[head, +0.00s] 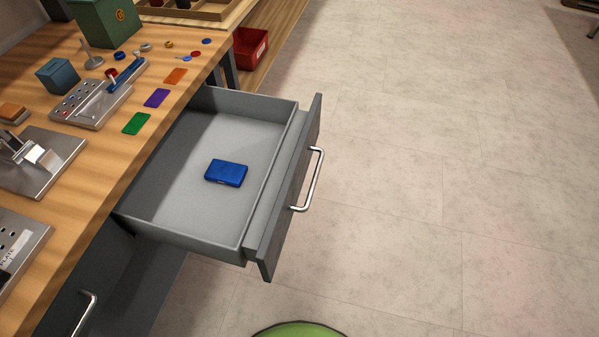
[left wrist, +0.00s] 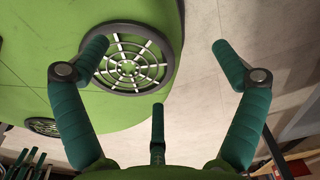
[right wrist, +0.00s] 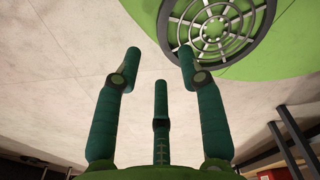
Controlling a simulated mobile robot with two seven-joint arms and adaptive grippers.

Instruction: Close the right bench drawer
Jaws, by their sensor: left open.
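The right bench drawer (head: 270,243) is pulled well out from under the wooden bench in the head view. It is grey, with a dark front panel (head: 292,195) and a silver bar handle (head: 313,180). A small blue box (head: 226,173) lies on its floor. Neither gripper shows in the head view, so both are away from the drawer. My left gripper (left wrist: 158,50) is open and empty in the left wrist view, with its fingers wide apart. My right gripper (right wrist: 160,58) is open and empty in the right wrist view, its fingers less far apart.
The wooden bench top (head: 150,150) carries coloured plates, metal fixtures and a green box (head: 105,22). Another handle (head: 84,315) sits below the bench at lower left. A red bin (head: 250,48) stands beyond the drawer. The tiled floor (head: 430,190) right of the drawer is clear.

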